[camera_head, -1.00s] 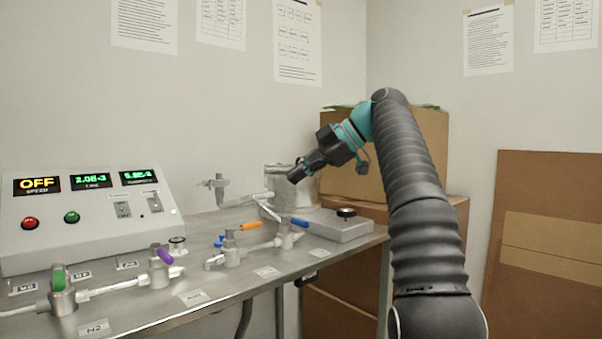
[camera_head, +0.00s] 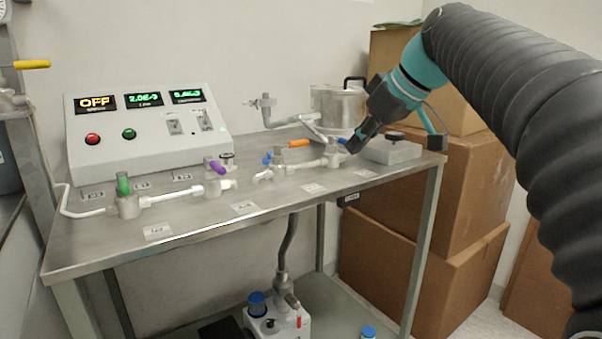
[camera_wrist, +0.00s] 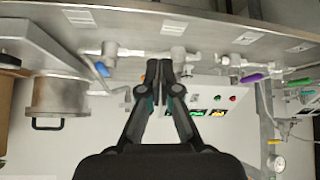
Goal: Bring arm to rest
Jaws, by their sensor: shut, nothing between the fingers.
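My gripper (camera_head: 353,145) is at the end of my arm, over the right part of the metal table (camera_head: 245,222). In the head view it hangs in front of the steel chamber (camera_head: 338,106), pointing down and left. In the wrist view its two fingers (camera_wrist: 158,70) are together with nothing between them. I cannot tell from the head view how far the fingertips are above the pipes. The arm reaches in from the right, bent at the wrist.
A control box (camera_head: 140,125) with an OFF display stands on the table. Valves with green (camera_head: 123,184), purple (camera_head: 217,167) and orange (camera_head: 299,143) handles line the piping. Cardboard boxes (camera_head: 425,225) stack at the right. A pump (camera_head: 277,320) sits below.

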